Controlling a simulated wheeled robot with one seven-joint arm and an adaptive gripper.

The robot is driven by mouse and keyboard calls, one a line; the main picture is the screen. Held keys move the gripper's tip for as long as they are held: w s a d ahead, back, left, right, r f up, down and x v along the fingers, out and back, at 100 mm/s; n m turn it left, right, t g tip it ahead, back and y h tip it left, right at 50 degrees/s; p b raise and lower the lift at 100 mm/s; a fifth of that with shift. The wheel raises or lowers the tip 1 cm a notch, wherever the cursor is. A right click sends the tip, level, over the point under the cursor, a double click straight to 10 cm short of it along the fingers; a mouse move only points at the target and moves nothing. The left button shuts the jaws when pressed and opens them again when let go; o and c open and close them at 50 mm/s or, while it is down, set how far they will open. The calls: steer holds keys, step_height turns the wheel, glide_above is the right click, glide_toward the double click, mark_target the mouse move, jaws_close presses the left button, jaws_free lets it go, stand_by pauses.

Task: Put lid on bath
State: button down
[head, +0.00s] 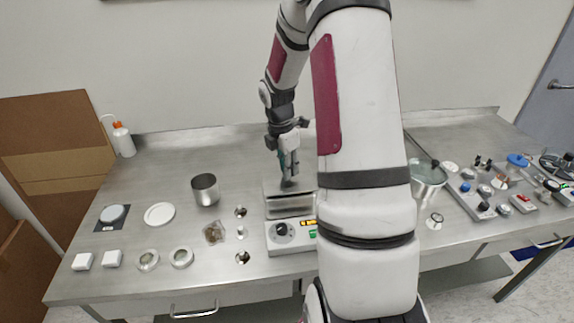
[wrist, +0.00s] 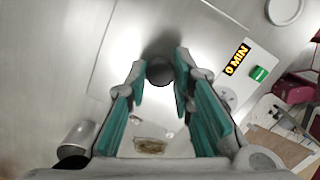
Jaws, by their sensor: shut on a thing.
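The bath (head: 289,212) is a steel box with a pale control panel on its front, near the middle of the table. In the wrist view its panel (wrist: 247,82) reads "0 MIN" beside a green button. The lid (wrist: 128,55) is a flat steel plate with a dark round knob (wrist: 160,72). My gripper (head: 288,180) is shut on this knob, and its teal fingers show on both sides of it in the wrist view (wrist: 160,78). The lid is level over the top of the bath. I cannot tell whether it touches the rim. My arm hides the bath's right side.
A steel beaker (head: 205,190), a white dish (head: 160,215) and several small items stand left of the bath. A pot (head: 428,180) and a crowded tray (head: 490,195) stand to the right.

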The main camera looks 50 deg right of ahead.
mark_target(283, 179)
steer(key=shift+f, duration=0.3)
steer(key=c, duration=1.4)
jaws_free()
steer(key=a+r+m, duration=0.1)
steer(key=a+r, duration=0.3)
steer(key=r, duration=0.5)
steer(key=a+r+m, duration=0.2)
steer(key=a+r, duration=0.2)
steer(key=r, duration=0.5)
steer(key=s+a+r+m+t, duration=0.2)
steer(key=s+a+r+m, duration=0.1)
steer(key=s+a+m, duration=0.3)
steer(key=s+a+r+m+t+y, duration=0.1)
steer(key=s+a+r+m+t, duration=0.2)
steer(key=s+a+m, duration=0.4)
steer(key=shift+s+a+r+t, duration=0.35)
steer(key=shift+s+a, duration=1.75)
steer(key=shift+a, duration=2.15)
